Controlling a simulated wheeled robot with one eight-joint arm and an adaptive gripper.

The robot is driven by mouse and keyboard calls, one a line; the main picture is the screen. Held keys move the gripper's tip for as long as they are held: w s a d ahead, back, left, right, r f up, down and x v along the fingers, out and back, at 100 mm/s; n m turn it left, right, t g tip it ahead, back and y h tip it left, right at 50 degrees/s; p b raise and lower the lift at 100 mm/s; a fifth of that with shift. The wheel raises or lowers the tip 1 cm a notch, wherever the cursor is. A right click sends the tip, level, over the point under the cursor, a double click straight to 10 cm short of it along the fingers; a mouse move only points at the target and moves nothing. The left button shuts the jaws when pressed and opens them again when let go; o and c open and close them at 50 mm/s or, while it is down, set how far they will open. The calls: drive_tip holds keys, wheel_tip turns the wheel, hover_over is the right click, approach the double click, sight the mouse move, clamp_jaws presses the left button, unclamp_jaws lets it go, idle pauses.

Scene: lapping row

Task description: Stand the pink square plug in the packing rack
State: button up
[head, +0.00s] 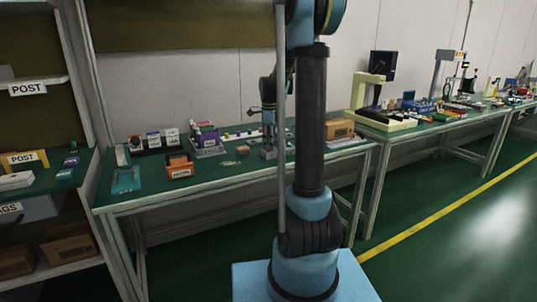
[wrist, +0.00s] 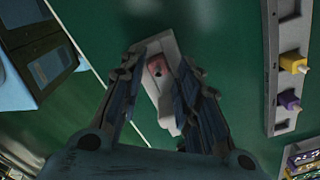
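The pink plug (wrist: 157,67) shows between my fingers in the wrist view, over a pale grey, long block (wrist: 166,108). A dark spot shows on the plug's near side. I cannot tell whether it sits in the block or stands above it. My gripper (wrist: 162,62) points down at the bench with its fingers spread, one on each side of the plug, with gaps visible. In the head view my gripper (head: 269,140) is low over a grey block (head: 268,154); the plug cannot be made out there. I cannot tell for sure which holder is the packing rack.
A grey rail (wrist: 271,70) holds a yellow plug (wrist: 292,63) and a purple plug (wrist: 288,100) at the wrist view's right. In the head view an orange bin (head: 180,167), a grey labelled holder (head: 207,148) and a cardboard box (head: 340,130) stand on the green bench (head: 225,178).

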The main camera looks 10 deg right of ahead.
drive_tip(key=shift+f, duration=0.35)
drive_tip(key=c, duration=0.7)
